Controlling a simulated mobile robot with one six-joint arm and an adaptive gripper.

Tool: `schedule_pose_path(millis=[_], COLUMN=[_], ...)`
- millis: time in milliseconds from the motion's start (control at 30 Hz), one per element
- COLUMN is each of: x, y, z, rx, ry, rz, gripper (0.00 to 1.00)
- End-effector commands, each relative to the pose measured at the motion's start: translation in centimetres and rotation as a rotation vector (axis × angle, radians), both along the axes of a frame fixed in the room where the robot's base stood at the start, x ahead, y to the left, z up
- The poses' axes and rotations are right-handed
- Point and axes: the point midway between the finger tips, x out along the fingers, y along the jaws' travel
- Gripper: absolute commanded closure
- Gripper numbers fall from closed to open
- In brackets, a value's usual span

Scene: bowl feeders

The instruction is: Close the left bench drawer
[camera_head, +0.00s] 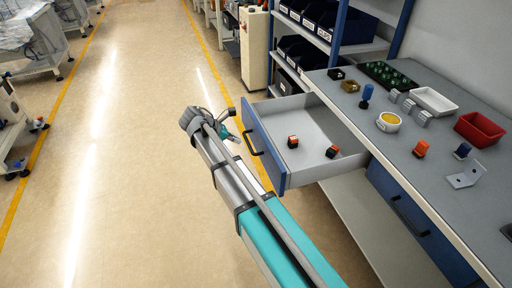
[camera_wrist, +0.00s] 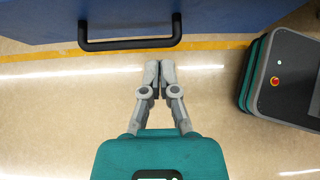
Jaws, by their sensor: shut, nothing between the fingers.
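The left bench drawer (camera_head: 262,148) is pulled out from the bench, with a blue front and a black bar handle (camera_head: 252,140).
The right bench drawer (camera_head: 415,220) is shut. The bench top (camera_head: 375,125) holds a red bin (camera_head: 480,130), a white tray (camera_head: 433,101) and several small parts. A shelf rack (camera_head: 345,30) with dark bins stands behind. The floor (camera_head: 130,150) to the left is clear.

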Motion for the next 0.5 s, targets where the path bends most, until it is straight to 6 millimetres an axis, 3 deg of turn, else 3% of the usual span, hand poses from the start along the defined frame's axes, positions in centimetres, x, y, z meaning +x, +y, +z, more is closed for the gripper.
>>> schedule_pose_path(millis=[500], x=[0.3], y=[-0.9], z=[-1.0], rx=[0.002], ry=[-0.002], rz=[-0.002], gripper=[1.0])
